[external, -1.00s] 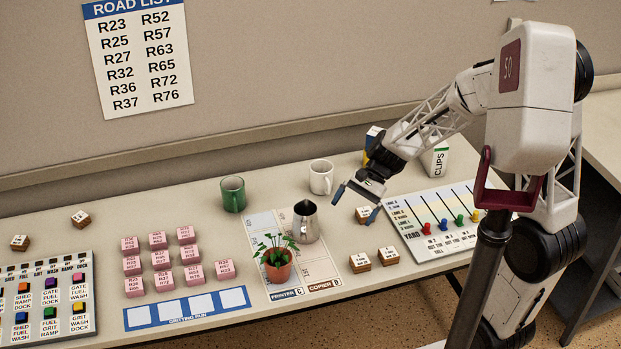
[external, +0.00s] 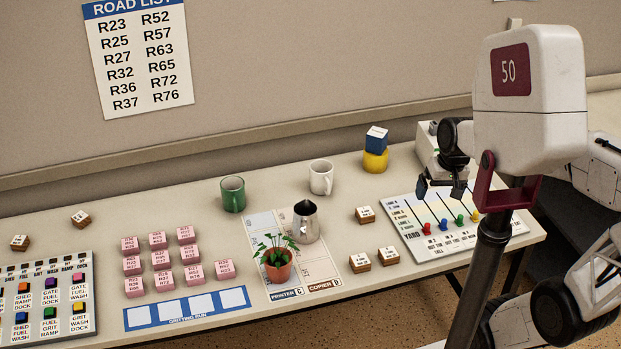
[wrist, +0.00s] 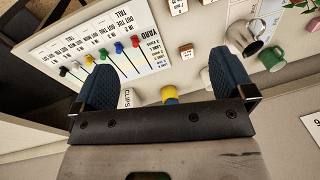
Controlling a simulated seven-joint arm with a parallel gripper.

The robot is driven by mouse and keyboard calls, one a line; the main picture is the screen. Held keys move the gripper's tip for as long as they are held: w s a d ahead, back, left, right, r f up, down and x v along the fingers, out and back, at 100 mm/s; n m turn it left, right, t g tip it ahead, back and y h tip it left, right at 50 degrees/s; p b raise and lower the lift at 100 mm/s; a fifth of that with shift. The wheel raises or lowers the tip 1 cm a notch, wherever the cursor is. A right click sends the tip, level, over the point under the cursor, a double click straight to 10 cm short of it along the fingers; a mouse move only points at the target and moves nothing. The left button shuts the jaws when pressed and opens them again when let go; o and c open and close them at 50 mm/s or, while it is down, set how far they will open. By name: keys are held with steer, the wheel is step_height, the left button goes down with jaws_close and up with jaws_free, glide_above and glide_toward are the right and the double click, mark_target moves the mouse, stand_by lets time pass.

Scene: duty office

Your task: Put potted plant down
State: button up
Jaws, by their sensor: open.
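The potted plant (external: 277,266), green leaves in a terracotta pot, stands upright on the printed printer and copier sheet (external: 322,269) on the table. In the external view it is just in front of a steel jug (external: 306,222). My gripper (external: 441,189) is above the yard board at the right end of the table, well away from the plant. It is open and empty; in the wrist view its two dark fingers (wrist: 165,85) stand wide apart. The plant shows only in part at the wrist view's upper right edge (wrist: 313,22).
The yard board (external: 405,222) with coloured pegs lies beneath my gripper. A white mug (external: 321,177), a green mug (external: 233,194) and pink blocks (external: 161,259) stand around the sheet.

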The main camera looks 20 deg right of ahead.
steer(key=shift+n+t+h, duration=0.6)
steer(key=shift+t+h, duration=0.1)
steer(key=shift+h, duration=0.2)
steer(key=shift+s+d+r, duration=0.3)
steer(key=shift+s+d, duration=0.2)
steer(key=shift+d, duration=0.1)
steer(key=shift+s+d+r, duration=0.35)
steer(key=shift+s+d, duration=0.1)
steer(key=shift+d, duration=0.2)
steer(key=shift+s+d+r, duration=0.3)
steer(key=shift+s+d, duration=0.2)
steer(key=shift+d, duration=0.1)
